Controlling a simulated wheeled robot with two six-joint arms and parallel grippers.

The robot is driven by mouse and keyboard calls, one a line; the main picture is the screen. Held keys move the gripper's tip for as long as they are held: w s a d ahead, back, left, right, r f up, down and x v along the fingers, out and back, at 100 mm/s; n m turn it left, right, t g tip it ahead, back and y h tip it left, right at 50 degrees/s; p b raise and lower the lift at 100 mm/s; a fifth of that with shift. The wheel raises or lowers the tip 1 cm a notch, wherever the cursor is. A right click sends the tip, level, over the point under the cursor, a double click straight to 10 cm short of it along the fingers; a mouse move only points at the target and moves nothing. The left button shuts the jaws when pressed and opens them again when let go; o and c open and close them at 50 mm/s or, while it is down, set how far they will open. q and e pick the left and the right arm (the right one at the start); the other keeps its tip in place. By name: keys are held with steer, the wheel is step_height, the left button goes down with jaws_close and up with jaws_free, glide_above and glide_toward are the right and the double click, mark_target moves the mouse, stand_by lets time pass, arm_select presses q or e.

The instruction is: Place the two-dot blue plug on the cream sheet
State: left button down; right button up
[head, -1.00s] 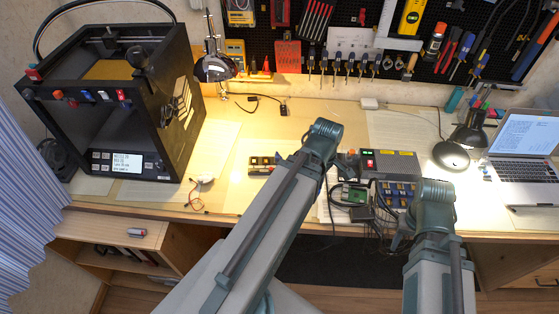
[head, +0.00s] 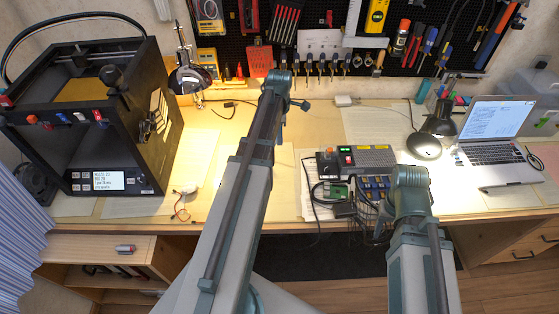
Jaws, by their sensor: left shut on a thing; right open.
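My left arm reaches far over the desk, and its gripper (head: 301,105) is by the back edge, below the pegboard. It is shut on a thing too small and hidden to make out. My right gripper (head: 382,229) is at the desk's front edge, open, partly hidden by its own arm. Several blue pieces (head: 374,184) sit in the grey device at the middle of the desk; I cannot read dots on any. Pale sheets lie on the desk, one right of centre (head: 370,126) and one left (head: 190,155); I cannot tell which is the cream sheet.
A black printer (head: 140,130) stands at left. A grey powered box (head: 362,157), a green circuit board (head: 335,191) and cables lie at centre. A desk lamp (head: 424,145) and laptop (head: 490,130) are at right. Hanging pliers (head: 320,66) are close behind my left gripper.

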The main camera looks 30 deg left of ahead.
arm_select(q)
steer(key=shift+f+b, duration=4.9)
steer(key=shift+f, duration=0.15)
steer(key=shift+r, duration=0.1)
steer(key=c, duration=1.3)
jaws_free()
steer(key=shift+f, duration=0.2)
steer(key=o, duration=0.5)
steer(key=shift+r, duration=0.1)
steer(key=shift+c, duration=0.2)
step_height(320, 180, up, 12)
steer(key=p, duration=1.2)
steer(key=shift+r, duration=0.2)
